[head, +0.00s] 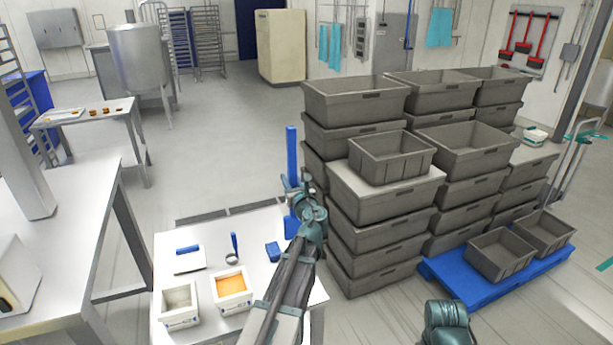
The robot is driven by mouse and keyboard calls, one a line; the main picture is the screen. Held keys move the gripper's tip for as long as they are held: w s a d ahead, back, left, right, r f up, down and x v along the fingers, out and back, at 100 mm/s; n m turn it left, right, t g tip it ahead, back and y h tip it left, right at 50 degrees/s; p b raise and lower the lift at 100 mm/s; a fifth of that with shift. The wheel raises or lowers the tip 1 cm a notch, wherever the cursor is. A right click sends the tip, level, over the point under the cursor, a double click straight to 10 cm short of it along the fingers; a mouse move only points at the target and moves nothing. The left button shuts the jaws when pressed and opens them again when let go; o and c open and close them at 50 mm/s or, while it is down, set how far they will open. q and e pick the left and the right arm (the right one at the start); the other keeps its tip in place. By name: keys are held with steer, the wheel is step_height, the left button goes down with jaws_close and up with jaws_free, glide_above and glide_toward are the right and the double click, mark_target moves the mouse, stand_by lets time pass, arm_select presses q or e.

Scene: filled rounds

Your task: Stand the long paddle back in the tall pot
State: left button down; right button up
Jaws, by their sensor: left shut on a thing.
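A long blue paddle (291,150) stands upright at the back right of the small white table (205,233). My left gripper (293,190) is shut on it around its middle. More blue (291,228) shows straight below the gripper, near the table top. I cannot tell whether that is the paddle's lower end or a tall pot around it. My gripper and forearm hide part of this spot. No other tall pot is clear on the table. My right gripper is out of view; only a teal part of my right arm shows at the bottom.
The table also holds a white tub (180,319), a tub with orange filling (231,306), a blue-handled scraper (189,261), a small ladle (233,257) and a blue block (273,252). Stacked grey crates (378,212) stand close on the right. Open floor lies behind.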

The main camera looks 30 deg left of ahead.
arm_select(q)
steer(key=shift+w+d, duration=0.15)
steer(key=shift+w, duration=0.05)
steer(key=shift+f, duration=0.15)
step_height(320, 180, down, 22)
steer(key=b, duration=2.2)
steer(key=shift+f+b, duration=0.95)
steer(key=shift+b, duration=0.2)
steer(key=c, duration=0.6)
jaws_free()
steer(key=shift+o, duration=0.2)
